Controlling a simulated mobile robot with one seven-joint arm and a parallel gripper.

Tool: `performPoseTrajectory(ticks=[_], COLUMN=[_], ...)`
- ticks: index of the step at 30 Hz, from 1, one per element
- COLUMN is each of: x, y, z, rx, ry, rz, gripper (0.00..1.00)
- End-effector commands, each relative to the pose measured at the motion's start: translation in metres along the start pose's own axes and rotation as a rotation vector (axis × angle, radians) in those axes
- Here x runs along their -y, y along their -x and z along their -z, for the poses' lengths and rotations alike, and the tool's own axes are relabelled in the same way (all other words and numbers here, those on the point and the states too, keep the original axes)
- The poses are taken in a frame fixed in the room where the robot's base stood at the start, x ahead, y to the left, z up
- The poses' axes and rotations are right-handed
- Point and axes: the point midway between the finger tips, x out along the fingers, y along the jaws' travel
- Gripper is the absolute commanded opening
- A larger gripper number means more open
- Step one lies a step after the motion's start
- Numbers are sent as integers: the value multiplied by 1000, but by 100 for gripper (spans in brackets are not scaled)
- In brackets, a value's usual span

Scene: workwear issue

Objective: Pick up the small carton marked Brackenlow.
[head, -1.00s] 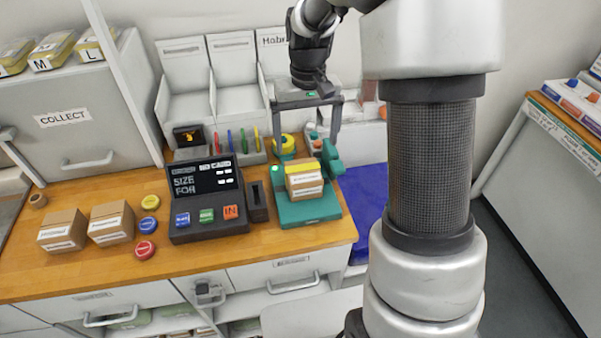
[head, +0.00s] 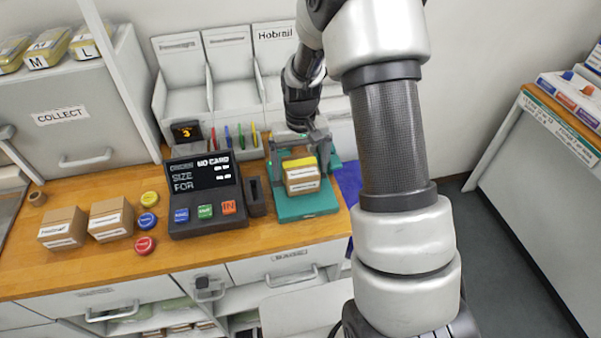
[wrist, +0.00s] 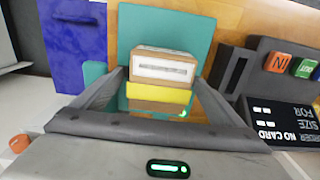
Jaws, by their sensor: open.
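A small brown carton (head: 302,181) with a yellow band on top and a white label sits on a teal stand (head: 308,208) at the right of the counter. It also shows in the wrist view (wrist: 163,68). Two similar cartons, a left one (head: 62,228) and a right one (head: 111,219), stand on the counter's left. All the carton labels are too small to read, so I cannot tell which is marked Brackenlow. My gripper (head: 301,164) is open over the teal stand. Its fingers are on either side of the yellow-banded carton; I cannot tell whether they touch it.
A dark card terminal (head: 205,195) reading "NO CARD", "SIZE FOR" stands left of the teal stand. Yellow, blue and red discs (head: 144,244) lie left of it. White bins (head: 232,75) stand behind. A blue bag-like item (wrist: 72,45) is beside the stand.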

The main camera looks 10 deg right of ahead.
Motion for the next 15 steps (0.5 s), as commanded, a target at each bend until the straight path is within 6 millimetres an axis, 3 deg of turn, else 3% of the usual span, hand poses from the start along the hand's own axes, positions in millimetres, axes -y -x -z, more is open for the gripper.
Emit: performPoseTrajectory(ticks=[5, 12, 15], x=[0, 0, 0], y=[0, 0, 1], z=[0, 0, 0], rx=[0, -1, -2], ry=[0, 0, 0], rz=[0, 0, 0], gripper=[89, 48, 37])
